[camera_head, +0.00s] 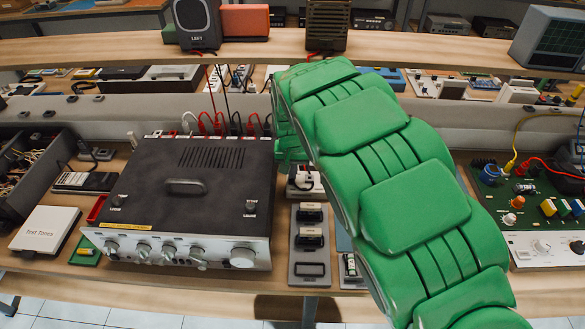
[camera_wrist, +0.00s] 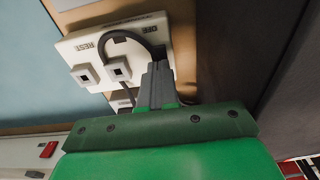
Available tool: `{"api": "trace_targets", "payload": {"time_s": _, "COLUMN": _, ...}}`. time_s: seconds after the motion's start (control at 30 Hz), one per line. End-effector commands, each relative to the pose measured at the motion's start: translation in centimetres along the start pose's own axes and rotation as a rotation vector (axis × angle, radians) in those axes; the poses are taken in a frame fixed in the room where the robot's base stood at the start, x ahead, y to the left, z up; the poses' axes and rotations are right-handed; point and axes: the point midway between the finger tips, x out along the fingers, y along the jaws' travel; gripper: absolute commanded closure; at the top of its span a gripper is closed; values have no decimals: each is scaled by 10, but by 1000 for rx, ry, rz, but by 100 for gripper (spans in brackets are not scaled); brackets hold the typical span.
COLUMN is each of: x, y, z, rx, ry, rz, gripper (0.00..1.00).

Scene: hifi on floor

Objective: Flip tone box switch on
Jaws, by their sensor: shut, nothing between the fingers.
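A small white box (camera_wrist: 110,50) marked REST and OFF, probably the tone box, fills the upper left of the wrist view. It carries grey square pieces (camera_wrist: 118,68) and a dark curved cable. I cannot make out which part is the switch or how it is set. My gripper (camera_wrist: 157,72) is shut and empty, its grey fingertips close beside the box's right side near the cable; contact cannot be told. In the head view a small white box (camera_head: 305,183) shows partly behind my green arm, right of the amplifier. My fingertips are hidden there.
A large black amplifier (camera_head: 205,180) stands on the bench left of my arm. Grey holders with black parts (camera_head: 310,238) lie in front of the white box. A green circuit panel (camera_head: 530,205) is at right. A Test Tones card (camera_head: 45,230) lies at left.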

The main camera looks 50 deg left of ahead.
Motion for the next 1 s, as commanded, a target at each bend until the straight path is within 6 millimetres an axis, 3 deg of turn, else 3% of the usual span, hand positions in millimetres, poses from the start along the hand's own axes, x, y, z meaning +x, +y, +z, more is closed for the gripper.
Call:
{"api": "trace_targets", "payload": {"time_s": 0.67, "x": -6, "y": 0, "z": 8, "rx": 0, "ry": 2, "rz": -1, "gripper": 100}}
{"api": "trace_targets", "payload": {"time_s": 0.87, "x": -19, "y": 0, "z": 8, "rx": 0, "ry": 3, "rz": -1, "gripper": 100}}
{"api": "trace_targets", "payload": {"time_s": 1.0, "x": -39, "y": 0, "z": 9, "rx": 0, "ry": 2, "rz": -1, "gripper": 100}}
